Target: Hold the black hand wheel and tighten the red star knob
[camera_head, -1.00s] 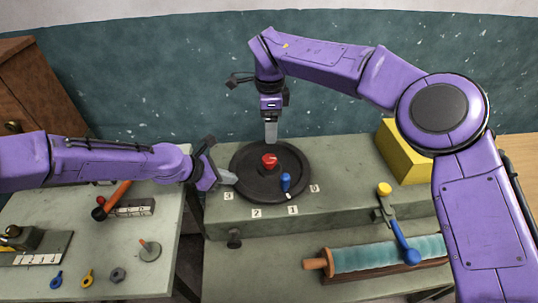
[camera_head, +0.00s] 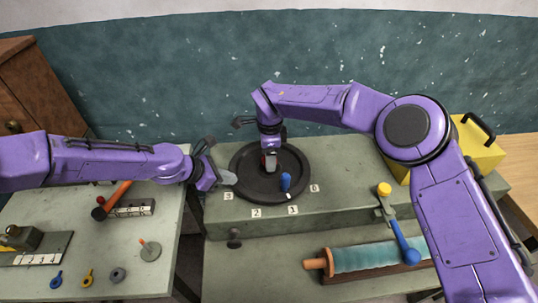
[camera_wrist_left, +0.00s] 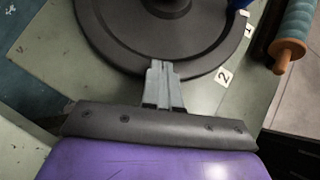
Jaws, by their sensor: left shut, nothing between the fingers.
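The black hand wheel (camera_head: 300,172) lies flat on the raised grey-green bench, with a blue handle (camera_head: 286,182) standing at its front right. The red star knob (camera_head: 265,161) is at the wheel's middle, mostly hidden by my right gripper. My right gripper (camera_head: 269,165) points straight down at the knob; whether its fingers are closed on it cannot be told. My left gripper (camera_head: 229,178) is shut and empty at the wheel's left rim. In the left wrist view its fingertips (camera_wrist_left: 161,64) meet the edge of the wheel (camera_wrist_left: 112,45); contact is not certain.
Number labels (camera_head: 256,212) line the wheel's front. A yellow box (camera_head: 480,150) stands at the right behind my right arm. A yellow-and-blue lever (camera_head: 390,205) and a teal roller (camera_head: 365,256) are at front right. The left bench holds a hammer (camera_head: 112,200) and small parts.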

